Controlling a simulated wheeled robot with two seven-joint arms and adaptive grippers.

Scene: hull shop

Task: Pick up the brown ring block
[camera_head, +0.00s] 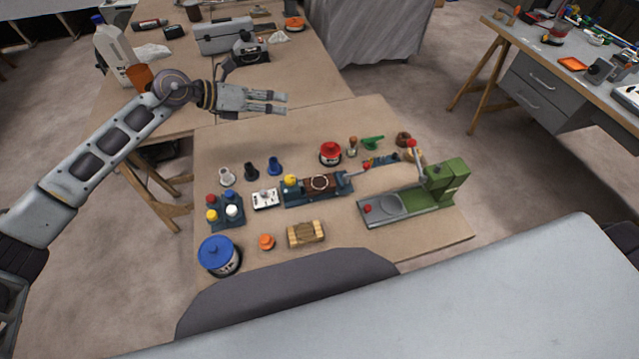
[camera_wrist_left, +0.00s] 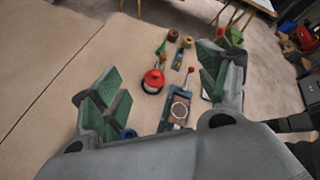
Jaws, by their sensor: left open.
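The brown block with a pale ring on its top (camera_head: 318,185) sits in a blue clamp-like fixture (camera_head: 296,196) near the middle of the near table. In the left wrist view the brown ring block (camera_wrist_left: 179,108) shows between the open fingers, toward the bottom, still some way off. My left gripper (camera_head: 283,103) is open and empty, above the table's back left part, beyond the block. Its fingers point right in the head view. My right gripper is not in view.
A red-lidded pot (camera_head: 330,153) stands just behind the fixture. A yellow knob (camera_head: 291,180) and a lever (camera_head: 356,173) flank the block. A green press (camera_head: 440,186) stands at right.

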